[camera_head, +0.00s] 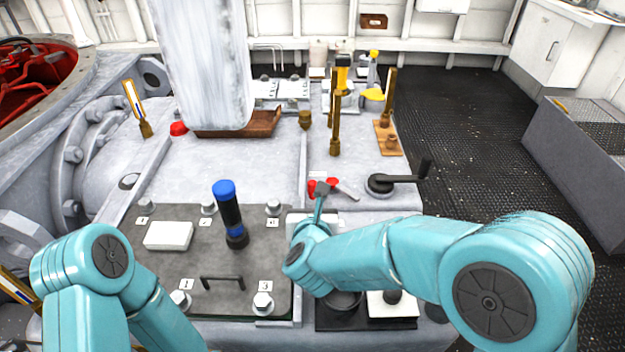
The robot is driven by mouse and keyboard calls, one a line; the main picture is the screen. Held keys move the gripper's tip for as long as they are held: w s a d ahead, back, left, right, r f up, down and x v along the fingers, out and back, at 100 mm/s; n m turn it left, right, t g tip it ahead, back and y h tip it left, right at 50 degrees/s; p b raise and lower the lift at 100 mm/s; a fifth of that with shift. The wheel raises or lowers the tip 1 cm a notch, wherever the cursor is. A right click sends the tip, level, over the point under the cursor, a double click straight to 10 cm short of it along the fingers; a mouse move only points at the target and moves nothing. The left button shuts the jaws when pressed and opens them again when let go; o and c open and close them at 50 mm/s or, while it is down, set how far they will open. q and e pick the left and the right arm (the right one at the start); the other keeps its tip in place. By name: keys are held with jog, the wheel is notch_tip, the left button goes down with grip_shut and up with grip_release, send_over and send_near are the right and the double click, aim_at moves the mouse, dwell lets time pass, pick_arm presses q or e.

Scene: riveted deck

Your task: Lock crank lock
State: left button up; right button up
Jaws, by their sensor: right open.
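A black crank (400,179) with an upright knob stands on a round base at the right edge of the grey machine top. Just left of it is a small red part (332,182) with a pale metal lever pointing right; I cannot tell for certain that it is the crank lock. My right gripper (322,187) is at this red part and covers some of it. Its jaws are open, and I cannot tell whether they touch the part. My left arm shows at the lower left, but its gripper is not in view.
A dark panel (185,262) with numbered bolts, a blue-topped lever (229,210) and a black handle lies left of my right gripper. Brass rods (336,125) stand upright behind it. A pale column rises at the back left. Dark floor (470,130) is clear at right.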

aim_at(312, 185)
jog(key=p+x, duration=0.1)
jog(key=x, duration=1.3)
jog(key=shift+f, duration=0.2)
grip_shut()
